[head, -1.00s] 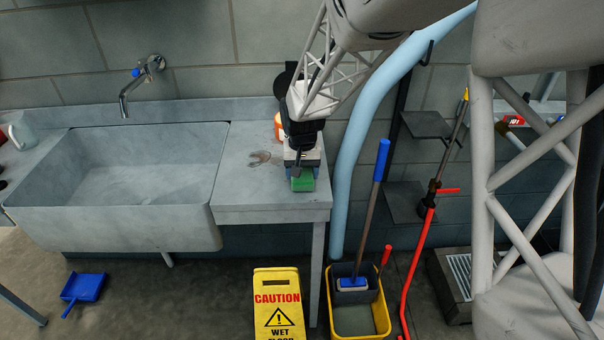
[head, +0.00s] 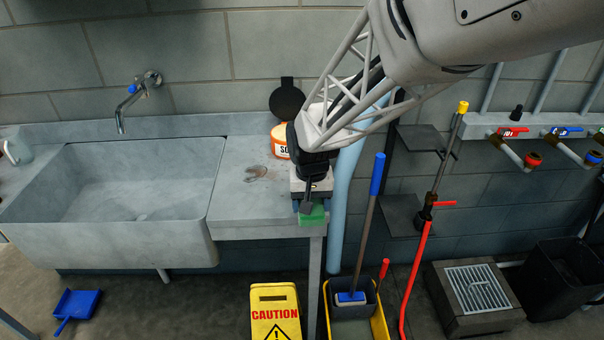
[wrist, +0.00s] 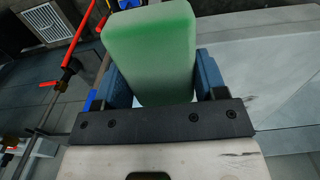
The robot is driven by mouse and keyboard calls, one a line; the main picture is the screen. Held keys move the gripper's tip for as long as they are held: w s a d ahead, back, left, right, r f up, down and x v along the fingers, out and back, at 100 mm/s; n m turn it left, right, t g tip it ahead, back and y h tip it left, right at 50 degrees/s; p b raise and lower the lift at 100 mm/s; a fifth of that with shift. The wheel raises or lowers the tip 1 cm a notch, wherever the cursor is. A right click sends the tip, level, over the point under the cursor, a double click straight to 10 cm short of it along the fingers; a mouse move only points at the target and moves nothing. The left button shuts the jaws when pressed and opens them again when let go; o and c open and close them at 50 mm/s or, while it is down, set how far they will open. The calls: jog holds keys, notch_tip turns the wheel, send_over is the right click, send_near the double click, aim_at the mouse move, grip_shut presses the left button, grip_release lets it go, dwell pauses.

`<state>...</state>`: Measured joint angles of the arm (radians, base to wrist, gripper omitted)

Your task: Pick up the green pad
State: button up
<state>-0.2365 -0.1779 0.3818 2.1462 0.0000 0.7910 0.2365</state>
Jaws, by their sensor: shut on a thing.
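The green pad (head: 313,216) is a block-shaped pad at the front right edge of the counter in the head view. In the wrist view the green pad (wrist: 152,50) stands out between the blue fingers. My gripper (head: 308,207) is shut on it, and the gripper (wrist: 155,85) also shows in the wrist view with a finger on each side of the pad. I cannot tell for certain whether the pad is clear of the counter.
The grey counter (head: 240,205) adjoins a sink (head: 140,190) on the left. An orange tub (head: 279,141) stands behind my gripper. Below are a yellow caution sign (head: 274,300) and a yellow mop bucket (head: 378,322). A blue-handled mop (head: 368,235) leans up near the counter's right end.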

aim_at(317, 216)
jog(key=shift+s+d+r, duration=0.1)
jog(key=shift+s+d, duration=0.1)
jog(key=shift+s, duration=0.65)
jog(key=shift+s+d+r, duration=0.1)
jog(key=shift+s+d, duration=0.05)
jog(key=shift+s, duration=0.65)
jog(key=shift+s+d, duration=0.2)
jog(key=shift+s, duration=0.65)
jog(key=o, duration=0.3)
jog(key=shift+c, duration=1.2)
jog(key=w+a+r, duration=0.2)
jog(key=w+r, duration=0.1)
jog(key=w, duration=1)
jog(key=w+a+r, duration=0.1)
jog(key=w+r, duration=0.2)
jog(key=w, duration=1)
jog(key=w+a+r, duration=0.2)
jog(key=w+r, duration=0.1)
jog(key=w, duration=1)
jog(key=shift+w+a, duration=0.3)
jog(key=shift+w, duration=0.05)
